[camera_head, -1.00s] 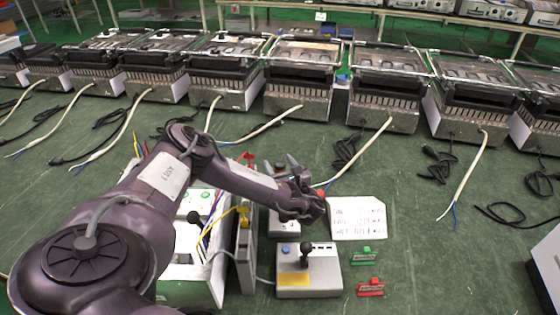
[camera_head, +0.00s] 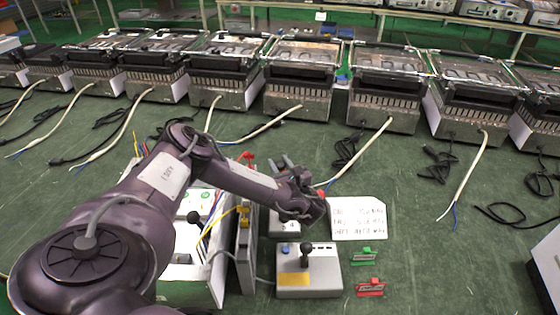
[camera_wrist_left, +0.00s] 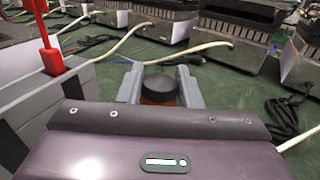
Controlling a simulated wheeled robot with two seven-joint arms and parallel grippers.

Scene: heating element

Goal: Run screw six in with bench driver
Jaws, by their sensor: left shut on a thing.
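My left gripper (camera_head: 284,162) reaches over the control boxes from the left, fingers directed away. In the left wrist view its two grey fingers (camera_wrist_left: 160,86) are shut on a black round-topped knob (camera_wrist_left: 159,82) with an orange-brown lower part. What the knob belongs to is hidden. A grey control box (camera_head: 309,282) with a black joystick (camera_head: 306,254), a blue button and a yellow label stands in front of the gripper. A second grey box (camera_head: 283,226) is partly hidden under the wrist. I cannot make out a screw or a numbered hole. My right gripper is not in view.
A white card (camera_head: 358,219) with handwriting lies right of the boxes. A green clip (camera_head: 363,257) and a red clip (camera_head: 370,288) lie nearby. Heater units (camera_head: 300,80) with loose cables line the back. The green bench at right is mostly clear.

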